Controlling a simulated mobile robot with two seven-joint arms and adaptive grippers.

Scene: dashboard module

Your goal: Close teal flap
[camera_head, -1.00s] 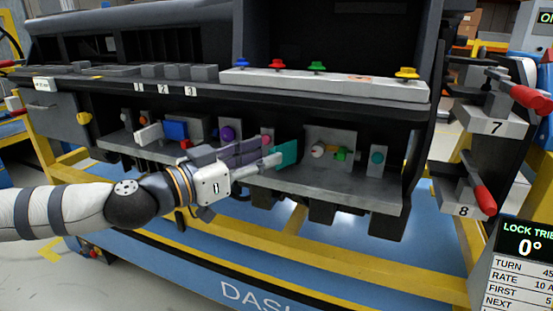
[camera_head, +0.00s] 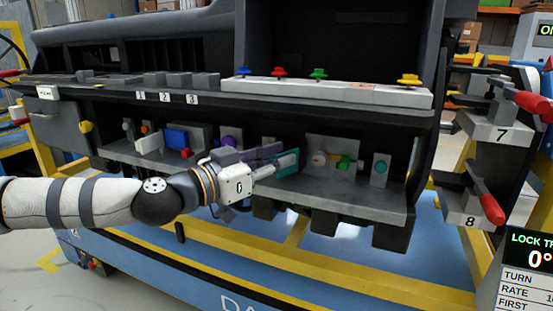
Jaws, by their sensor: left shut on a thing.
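The teal flap (camera_head: 288,164) stands on the lower shelf of the dashboard module, near its middle, and sticks out toward the front. My left gripper (camera_head: 276,161) comes in from the left at shelf height. Its fingers are shut on the teal flap and hide part of it. What lies directly behind the gripper hand is hidden. My right gripper does not show.
The lower shelf (camera_head: 352,199) also bears a blue block (camera_head: 176,138), a purple knob (camera_head: 228,141), a green knob (camera_head: 344,162) and a teal button (camera_head: 380,167). A ledge with coloured knobs (camera_head: 330,91) overhangs it. Red-handled levers (camera_head: 487,204) stand at right.

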